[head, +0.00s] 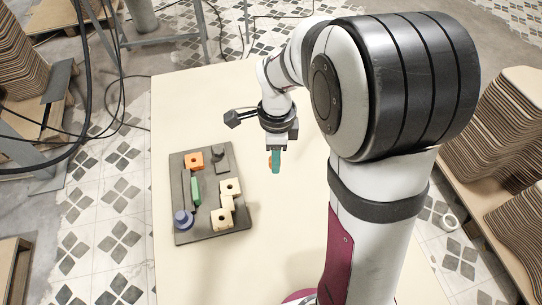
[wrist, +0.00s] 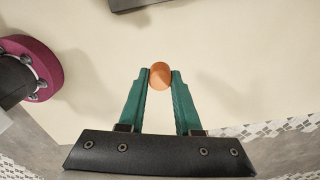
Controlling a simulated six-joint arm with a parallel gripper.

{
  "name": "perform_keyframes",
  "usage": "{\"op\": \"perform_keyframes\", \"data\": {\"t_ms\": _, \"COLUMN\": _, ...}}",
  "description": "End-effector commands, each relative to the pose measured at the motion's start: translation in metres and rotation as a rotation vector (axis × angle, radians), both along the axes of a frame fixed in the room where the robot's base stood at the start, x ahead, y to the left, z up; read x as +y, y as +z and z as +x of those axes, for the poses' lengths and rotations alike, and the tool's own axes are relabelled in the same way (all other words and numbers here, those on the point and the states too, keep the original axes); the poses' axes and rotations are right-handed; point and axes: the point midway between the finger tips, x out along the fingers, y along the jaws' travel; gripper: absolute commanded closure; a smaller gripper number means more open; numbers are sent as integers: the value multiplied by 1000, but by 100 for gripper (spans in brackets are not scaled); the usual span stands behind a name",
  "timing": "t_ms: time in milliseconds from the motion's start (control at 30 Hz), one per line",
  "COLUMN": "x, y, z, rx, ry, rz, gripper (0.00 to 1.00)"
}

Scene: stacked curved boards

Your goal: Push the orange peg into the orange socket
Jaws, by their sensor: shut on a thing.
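The orange peg shows as an orange round end (wrist: 160,75) between the green fingertips of my gripper (wrist: 160,80) in the wrist view. In the head view my gripper (head: 275,162) is shut on the peg (head: 269,163), held to the right of the dark board, apart from it. The peg's lower end is not clear in the head view.
The cream table (head: 215,95) around the board is clear. Stacked curved boards (head: 500,135) stand at the right.

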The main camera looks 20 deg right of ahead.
Motion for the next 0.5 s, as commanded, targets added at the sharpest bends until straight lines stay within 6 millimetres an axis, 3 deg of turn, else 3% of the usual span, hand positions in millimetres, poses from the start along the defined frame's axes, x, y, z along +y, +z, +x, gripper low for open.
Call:
{"op": "perform_keyframes", "data": {"t_ms": 33, "x": 0, "y": 0, "z": 0, "rx": 0, "ry": 0, "rz": 0, "gripper": 78}}
{"op": "perform_keyframes", "data": {"t_ms": 167, "x": 0, "y": 0, "z": 0, "rx": 0, "ry": 0, "rz": 0, "gripper": 100}}
{"op": "perform_keyframes", "data": {"t_ms": 500, "x": 2, "y": 0, "z": 3, "rx": -1, "ry": 1, "rz": 0, "gripper": 100}}
